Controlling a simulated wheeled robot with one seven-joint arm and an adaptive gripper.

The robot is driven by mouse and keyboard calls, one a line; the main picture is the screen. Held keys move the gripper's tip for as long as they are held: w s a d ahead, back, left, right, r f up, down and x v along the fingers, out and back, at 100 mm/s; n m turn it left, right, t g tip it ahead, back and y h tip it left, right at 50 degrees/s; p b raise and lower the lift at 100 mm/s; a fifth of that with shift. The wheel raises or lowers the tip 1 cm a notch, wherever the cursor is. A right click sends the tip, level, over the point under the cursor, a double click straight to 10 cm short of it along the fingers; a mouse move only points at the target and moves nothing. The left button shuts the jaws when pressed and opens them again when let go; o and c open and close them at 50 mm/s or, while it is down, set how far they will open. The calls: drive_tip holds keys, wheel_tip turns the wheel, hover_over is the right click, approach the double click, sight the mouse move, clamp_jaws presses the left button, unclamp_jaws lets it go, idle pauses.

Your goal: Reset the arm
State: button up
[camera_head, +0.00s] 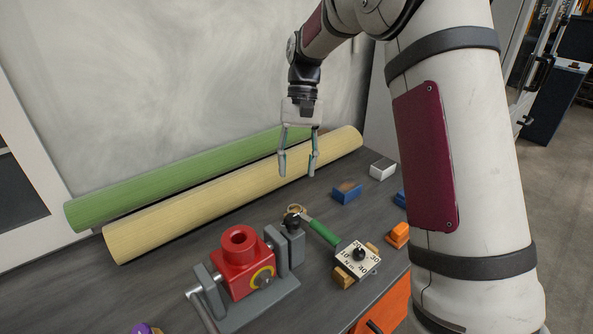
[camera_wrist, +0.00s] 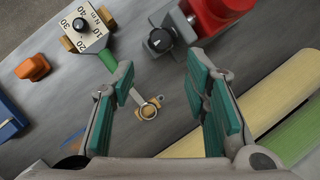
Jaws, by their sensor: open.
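My gripper (camera_head: 298,165) hangs from my arm above the dark table, fingers pointing down. Its two fingers are spread apart with nothing between them. In the wrist view my gripper (camera_wrist: 165,100) shows green inner pads set wide apart. Below and between the pads lies the ring end of a green-handled tool (camera_wrist: 150,110). The same tool (camera_head: 323,232) lies on the table in the head view, apart from the fingers.
A red and grey vise-like fixture (camera_head: 240,265) stands at the front. A dial block (camera_head: 358,258), blue block (camera_head: 346,192), orange block (camera_head: 397,235) and white block (camera_head: 382,168) lie to the right. Green (camera_head: 180,180) and yellow (camera_head: 220,200) rolls lie along the wall.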

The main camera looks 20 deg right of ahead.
idle(0.3)
drive_tip(key=s+a+r+t+h, duration=0.1)
drive_tip(key=s+r+t, duration=0.1)
drive_tip(key=s+r, duration=0.5)
drive_tip(key=s+r+n+t+p, duration=0.1)
drive_tip(key=s+t, duration=0.2)
drive_tip(key=s, duration=0.8)
drive_tip(key=s+a+r+n+t+h+p, duration=0.1)
drive_tip(key=s+n+t, duration=0.1)
drive_tip(key=s, duration=0.9)
drive_tip(key=shift+s+r+t+p, duration=0.3)
drive_tip(key=shift+s+r+t, duration=0.05)
drive_tip(key=shift+t, duration=0.25)
